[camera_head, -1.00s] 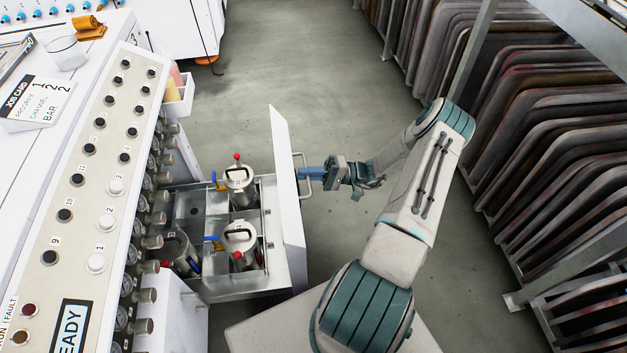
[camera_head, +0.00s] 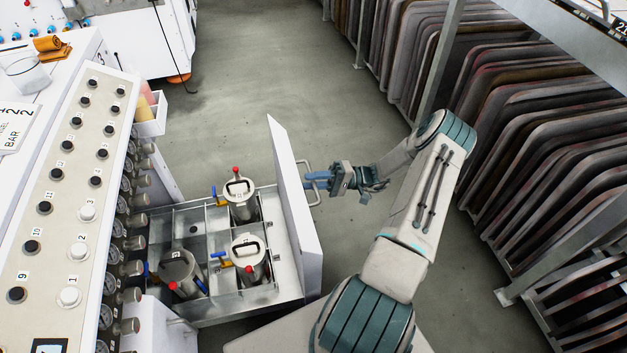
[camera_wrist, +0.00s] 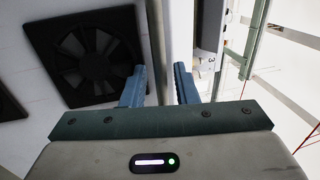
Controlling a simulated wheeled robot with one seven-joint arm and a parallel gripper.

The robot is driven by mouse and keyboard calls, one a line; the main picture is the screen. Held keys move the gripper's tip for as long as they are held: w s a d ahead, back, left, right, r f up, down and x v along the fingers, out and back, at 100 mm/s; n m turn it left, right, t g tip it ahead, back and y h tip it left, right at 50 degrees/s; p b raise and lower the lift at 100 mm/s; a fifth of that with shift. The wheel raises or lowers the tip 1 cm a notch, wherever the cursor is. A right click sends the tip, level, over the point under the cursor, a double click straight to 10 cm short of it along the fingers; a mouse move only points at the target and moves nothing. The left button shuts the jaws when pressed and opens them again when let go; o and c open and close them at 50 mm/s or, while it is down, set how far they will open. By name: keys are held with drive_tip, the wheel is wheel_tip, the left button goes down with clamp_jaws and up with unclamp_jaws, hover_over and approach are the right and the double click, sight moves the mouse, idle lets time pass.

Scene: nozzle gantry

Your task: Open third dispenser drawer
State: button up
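The dispenser drawer (camera_head: 222,299) stands pulled out from the cabinet, with its white front panel (camera_head: 297,210) toward my arm. Several metal canisters stand in it, among them one at the back right (camera_head: 240,203) and one in front (camera_head: 248,262). A bar handle (camera_head: 315,199) is fixed to the panel's outer face. My gripper (camera_head: 316,179) is at the handle.
The control panel (camera_head: 60,205) with knobs and a row of gauges (camera_head: 112,270) lies at the left. A rack of dark screens (camera_head: 540,150) stands at the right. The floor (camera_head: 270,80) behind the drawer is clear.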

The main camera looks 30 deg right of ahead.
drive_tip(key=v, duration=1.3)
drive_tip(key=shift+d, duration=0.35)
drive_tip(key=a+r+n+g+h+p, duration=0.1)
drive_tip(key=a+r+g+h+p, duration=0.45)
drive_tip(key=r, duration=0.95)
drive_tip(key=a+r+n+g+h+p, duration=0.1)
drive_tip(key=a+r+g+h+p, duration=0.2)
drive_tip(key=a+r+h+p, duration=0.75)
drive_tip(key=s+a+r+t+h+p, duration=0.1)
drive_tip(key=s+a+r+t+p, duration=0.1)
drive_tip(key=r, duration=0.8)
drive_tip(key=s+a+r+t+h+p, duration=0.1)
drive_tip(key=s+a+r+p, duration=0.3)
drive_tip(key=s+r, duration=0.5)
drive_tip(key=s+a+r+t+h+p, duration=0.1)
drive_tip(key=s+a+r+t+p, duration=0.3)
drive_tip(key=r, duration=0.8)
drive_tip(key=shift+s+r+h+p, duration=0.2)
drive_tip(key=shift+s+h+p, duration=0.2)
drive_tip(key=shift+s+p, duration=0.6)
drive_tip(key=shift+w+a, duration=0.15)
